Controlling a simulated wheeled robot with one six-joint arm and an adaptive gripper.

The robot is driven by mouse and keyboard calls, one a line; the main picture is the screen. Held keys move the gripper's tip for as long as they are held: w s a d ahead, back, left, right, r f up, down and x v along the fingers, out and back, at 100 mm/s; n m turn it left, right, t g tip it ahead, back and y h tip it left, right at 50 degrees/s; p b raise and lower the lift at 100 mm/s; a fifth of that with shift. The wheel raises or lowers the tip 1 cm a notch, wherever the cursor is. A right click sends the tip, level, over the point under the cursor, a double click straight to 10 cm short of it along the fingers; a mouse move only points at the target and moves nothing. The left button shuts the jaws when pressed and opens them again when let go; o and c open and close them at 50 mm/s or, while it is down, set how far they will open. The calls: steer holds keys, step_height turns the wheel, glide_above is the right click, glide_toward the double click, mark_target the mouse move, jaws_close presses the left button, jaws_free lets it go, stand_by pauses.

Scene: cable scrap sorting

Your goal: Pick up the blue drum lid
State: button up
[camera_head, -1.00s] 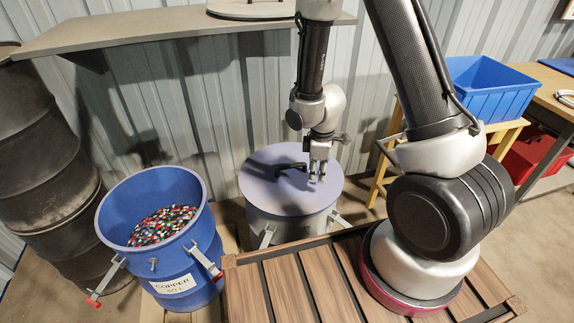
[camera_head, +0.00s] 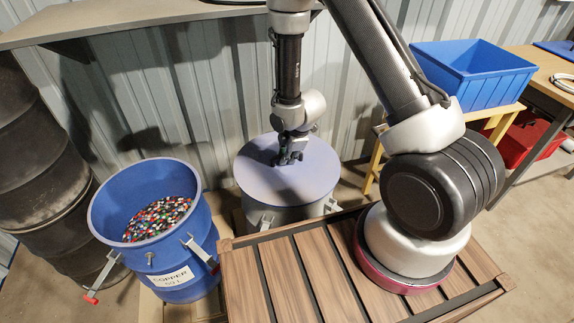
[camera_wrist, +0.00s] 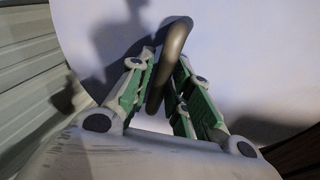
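The blue drum lid (camera_head: 287,190) is a flat lavender-blue disc lying on a grey drum (camera_head: 285,213). In the wrist view the lid's pale surface (camera_wrist: 250,50) fills most of the background, and its dark arched handle (camera_wrist: 172,48) stands up from it. My gripper (camera_head: 288,160) is low over the middle of the lid, at the handle. In the wrist view its green-padded fingers (camera_wrist: 165,82) are apart, with the handle between them. Gaps show beside the handle, and I see no firm grip. The head view mostly hides the handle behind the gripper.
An open blue drum (camera_head: 180,253) labelled copper, holding coloured granules, stands left of the lidded drum. A dark barrel (camera_head: 40,160) is at the far left. A shelf (camera_head: 130,28) overhangs behind. A blue bin (camera_head: 472,78) sits on a yellow stand at right.

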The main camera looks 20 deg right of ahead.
steer(key=shift+f, duration=0.2)
jaws_close()
steer(key=shift+w+r, duration=0.1)
steer(key=shift+r, duration=0.1)
